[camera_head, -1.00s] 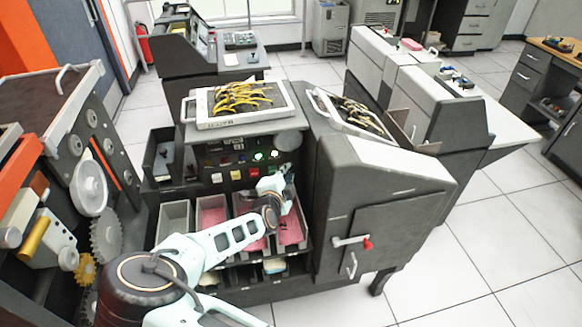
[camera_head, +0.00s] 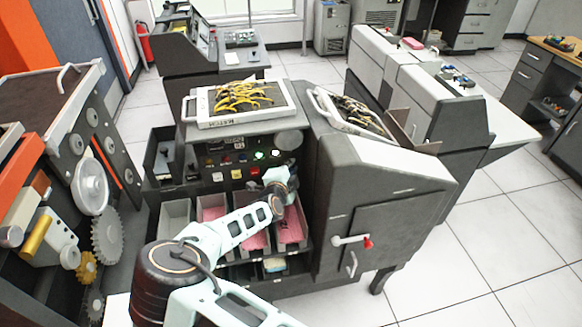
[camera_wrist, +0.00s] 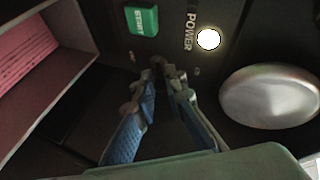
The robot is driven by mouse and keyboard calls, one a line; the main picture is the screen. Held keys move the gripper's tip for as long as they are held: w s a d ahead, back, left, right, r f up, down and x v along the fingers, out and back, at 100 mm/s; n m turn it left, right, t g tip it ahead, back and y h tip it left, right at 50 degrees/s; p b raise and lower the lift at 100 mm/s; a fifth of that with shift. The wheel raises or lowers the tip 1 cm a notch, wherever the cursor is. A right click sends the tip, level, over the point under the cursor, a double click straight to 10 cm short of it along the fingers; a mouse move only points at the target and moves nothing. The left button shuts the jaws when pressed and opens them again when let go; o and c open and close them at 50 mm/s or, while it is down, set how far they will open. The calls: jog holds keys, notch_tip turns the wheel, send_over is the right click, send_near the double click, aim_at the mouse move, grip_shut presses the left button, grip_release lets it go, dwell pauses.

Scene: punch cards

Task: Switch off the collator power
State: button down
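The collator stands in the middle of the head view, with its dark control panel (camera_head: 225,158) on the front. In the wrist view a lit white lamp (camera_wrist: 208,39) sits by the POWER label (camera_wrist: 189,32), next to a green START button (camera_wrist: 142,20). A small dark piece, perhaps the power switch (camera_wrist: 156,61), shows just past my fingertips; its position is unclear. My gripper (camera_wrist: 162,80) reaches the panel with blue-padded fingers drawn close, a narrow gap between the tips. I cannot tell whether they touch the switch. In the head view my wrist hides the gripper.
A large silver dome (camera_wrist: 270,97) sticks out right of my fingers. Card bins (camera_head: 290,222) with pink cards lie below the panel. A tray of yellow cables (camera_head: 242,101) tops the collator. A grey cabinet (camera_head: 375,190) with a red-tipped handle stands close on the right.

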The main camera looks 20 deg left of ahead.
jog(key=shift+f, duration=0.1)
notch_tip(320, 180, down, 2)
jog(key=m+t+b, duration=0.1)
jog(key=t+b, duration=0.1)
jog(key=b, duration=0.1)
jog(key=t+b, duration=0.2)
jog(key=b, duration=0.2)
jog(key=m+t+y+b, duration=0.1)
jog(key=b, duration=0.2)
jog(key=shift+s+d+f+m+t+b, duration=0.1)
jog(key=shift+s+f+m+t+b, duration=0.05)
jog(key=shift+f+m+t+b, duration=0.2)
jog(key=shift+r+t+b, duration=0.25)
jog(key=shift+b, duration=0.05)
jog(key=c, duration=2.3)
grip_release()
jog(key=shift+o, duration=0.2)
jog(key=shift+s, duration=0.1)
jog(key=v, duration=1.1)
jog(key=shift+s, duration=0.4)
